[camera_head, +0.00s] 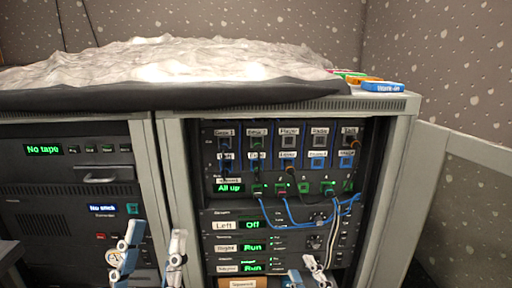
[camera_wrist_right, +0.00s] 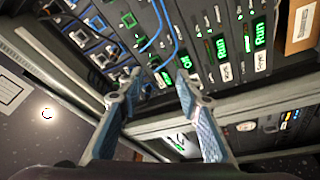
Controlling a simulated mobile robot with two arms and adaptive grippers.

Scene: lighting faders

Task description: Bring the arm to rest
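My left gripper (camera_head: 156,234) is at the bottom left of the head view, in front of the post between the two rack bays. Its two fingers are apart with nothing between them. My right gripper (camera_head: 307,268) is at the bottom edge, in front of the lower right bay, mostly cut off. In the right wrist view the right gripper (camera_wrist_right: 158,78) has its fingers spread and empty. The fader panel (camera_head: 228,171) has rows of labelled modules and a green display reading "All up". Whether either gripper touches the rack cannot be told.
Blue cables (camera_head: 285,217) hang across the right bay. Below are units reading "Off" and "Run" (camera_head: 253,247). The left bay (camera_head: 60,187) reads "No tape". Crumpled pale sheeting (camera_head: 170,62) and coloured tags, including a blue one (camera_head: 383,87), lie on top. An open panel (camera_head: 455,165) stands at right.

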